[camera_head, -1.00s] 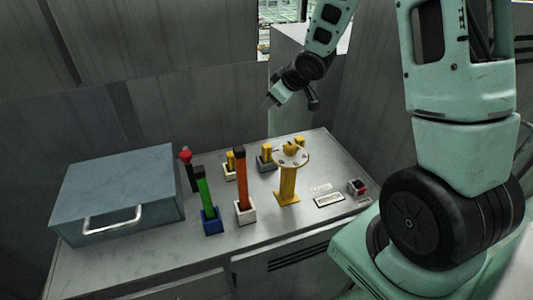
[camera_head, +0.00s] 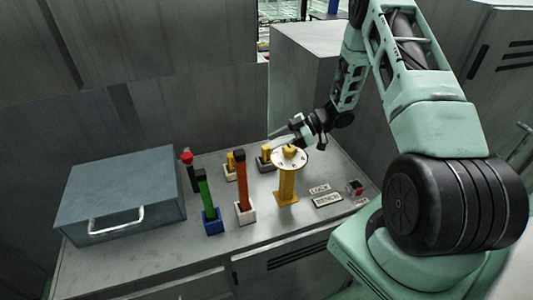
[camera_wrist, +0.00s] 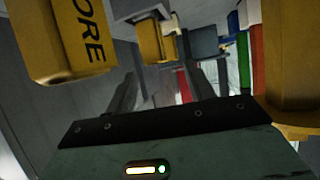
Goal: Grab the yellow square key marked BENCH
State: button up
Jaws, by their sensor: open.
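My gripper (camera_head: 272,134) is open and empty, low over the back of the bench, just behind and above the round white disc. Its two fingers (camera_wrist: 167,88) point forward in the wrist view. A yellow block with letters ending in "ORE" (camera_wrist: 75,38) is close at the upper left there. Another yellow block (camera_wrist: 155,42) lies ahead between the fingertips, unmarked as far as I can see. In the head view, yellow pieces stand in a white base (camera_head: 230,161) and a dark base (camera_head: 266,153). I can read BENCH on none of them.
A yellow pedestal (camera_head: 287,185) carries the disc with a yellow piece on top. A green bar (camera_head: 205,190) and an orange bar (camera_head: 242,180) stand upright in bases. A blue-grey case (camera_head: 120,190) fills the left. Small plates (camera_head: 327,200) lie at the right front.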

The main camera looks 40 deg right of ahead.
aim_at(268, 146)
jog(key=shift+d+f+p+x, duration=0.15)
jog(key=shift+p+x, duration=0.65)
jog(key=shift+x, duration=0.85)
jog(key=shift+d+f+p+x, duration=0.1)
jog(key=shift+p+x, duration=0.65)
jog(key=shift+x, duration=0.85)
jog(key=shift+w, duration=0.15)
jog(key=c, duration=1.1)
